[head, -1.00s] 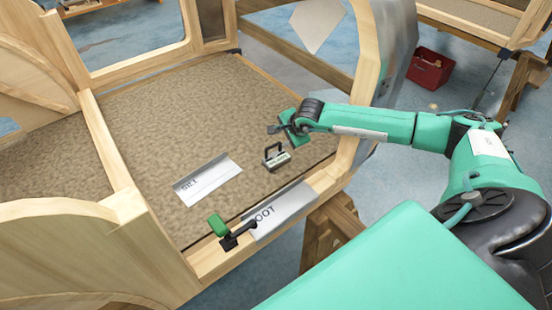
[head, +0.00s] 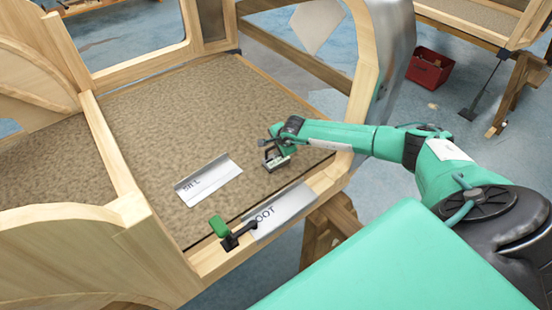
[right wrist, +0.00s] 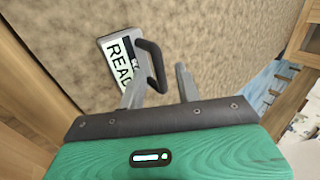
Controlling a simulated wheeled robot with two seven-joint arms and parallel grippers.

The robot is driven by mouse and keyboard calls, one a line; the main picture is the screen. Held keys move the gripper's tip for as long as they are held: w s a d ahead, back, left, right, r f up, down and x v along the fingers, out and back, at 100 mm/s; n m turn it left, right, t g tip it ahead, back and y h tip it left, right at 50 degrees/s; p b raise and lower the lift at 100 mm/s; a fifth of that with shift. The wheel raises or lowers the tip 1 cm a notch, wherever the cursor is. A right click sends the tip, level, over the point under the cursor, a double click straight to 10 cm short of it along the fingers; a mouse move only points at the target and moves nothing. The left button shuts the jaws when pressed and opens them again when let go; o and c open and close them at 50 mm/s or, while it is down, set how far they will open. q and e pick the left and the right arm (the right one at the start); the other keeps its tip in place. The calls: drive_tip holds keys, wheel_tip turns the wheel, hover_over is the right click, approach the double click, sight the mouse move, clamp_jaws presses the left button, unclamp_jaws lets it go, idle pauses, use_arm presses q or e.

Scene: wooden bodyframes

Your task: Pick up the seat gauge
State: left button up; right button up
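The seat gauge (head: 278,164) is a small block with a light label and a dark loop handle, resting on the brown floor panel. In the right wrist view the gauge (right wrist: 116,62) shows its label, reading "READ" with the rest cut off, and its black handle. My right gripper (head: 271,144) is right over the gauge. In the right wrist view its two grey fingers (right wrist: 158,82) are apart, and the near part of the handle appears between them. I cannot tell whether they touch it. My left gripper is not in view.
A silver plate (head: 208,180) lies on the panel left of the gauge. Another marked "OOT" (head: 280,212) lies on the front sill beside a green-handled clamp (head: 220,228). Wooden frame posts border the panel. A red bin (head: 428,68) stands on the floor behind.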

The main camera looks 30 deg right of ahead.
sight(273, 147)
drive_tip(key=shift+x, duration=1.05)
drive_tip(key=shift+w+f, duration=0.2)
drive_tip(key=shift+f, duration=0.25)
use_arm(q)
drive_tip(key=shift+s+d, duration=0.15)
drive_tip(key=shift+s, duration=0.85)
use_arm(e)
drive_tip(key=shift+a, duration=0.1)
drive_tip(key=shift+c, duration=0.2)
clamp_jaws()
